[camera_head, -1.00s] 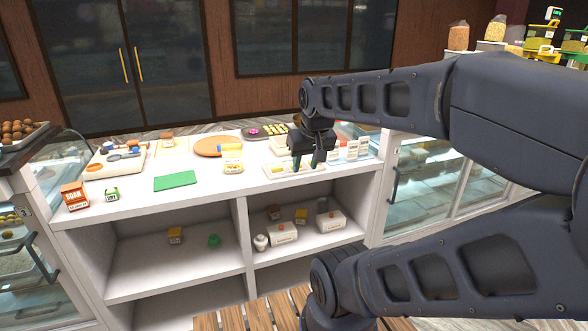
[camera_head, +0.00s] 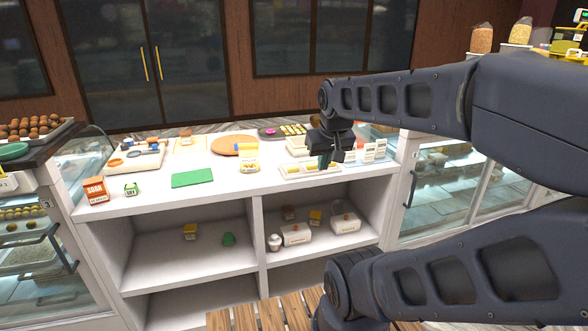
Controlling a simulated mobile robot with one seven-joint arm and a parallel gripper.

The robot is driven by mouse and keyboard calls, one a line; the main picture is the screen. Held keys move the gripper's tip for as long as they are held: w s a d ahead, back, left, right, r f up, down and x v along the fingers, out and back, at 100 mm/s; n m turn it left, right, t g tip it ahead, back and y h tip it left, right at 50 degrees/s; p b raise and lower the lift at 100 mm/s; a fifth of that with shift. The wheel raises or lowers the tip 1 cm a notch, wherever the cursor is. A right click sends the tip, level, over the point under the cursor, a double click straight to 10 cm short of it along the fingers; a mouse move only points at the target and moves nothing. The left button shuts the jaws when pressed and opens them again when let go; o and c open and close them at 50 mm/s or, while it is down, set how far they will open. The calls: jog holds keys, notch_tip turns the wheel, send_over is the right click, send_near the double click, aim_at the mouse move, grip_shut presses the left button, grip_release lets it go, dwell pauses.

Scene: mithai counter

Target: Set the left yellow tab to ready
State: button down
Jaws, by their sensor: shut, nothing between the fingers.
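A flat white board (camera_head: 286,175) lies near the counter's front edge, with small yellow tabs on it. The left yellow tab (camera_head: 293,170) shows just left of my gripper. Another yellow patch (camera_head: 319,168) lies below the fingertips. My gripper (camera_head: 323,165) points down over the board, shut and empty, its fingertips close above or at the board; I cannot tell whether they touch it. The gripper hides part of the board's back. Any markings on the board are too small to read.
A yellow-and-white packet (camera_head: 249,160) stands left of the board, and white cards (camera_head: 375,152) stand to its right. A green mat (camera_head: 192,178), an orange box (camera_head: 95,190) and a tool tray (camera_head: 136,160) are further left. The counter's front edge is close to the board.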

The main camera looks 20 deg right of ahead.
jog(key=w+d+r+n+t+h, duration=0.1)
jog(key=w+d+n+t, duration=0.35)
jog(key=w, duration=0.75)
jog(key=w+d+r+n+t+h, duration=0.1)
jog(key=w+d+n+t+h, duration=0.1)
jog(key=w+d, duration=0.8)
jog(key=w+a+f+n+y, duration=0.4)
jog(key=w+a+f+n, duration=0.15)
jog(key=w, duration=0.35)
notch_tip(320, 180, down, 11)
jog(key=s+n+g+y, duration=0.1)
jog(key=n+g+y, duration=0.2)
jog(key=n+g, duration=0.1)
jog(key=shift+s+a+n+g+y, duration=0.15)
jog(key=shift+a+n+g+y, duration=0.2)
jog(key=shift+g, duration=0.4)
jog(key=shift+d, duration=0.1)
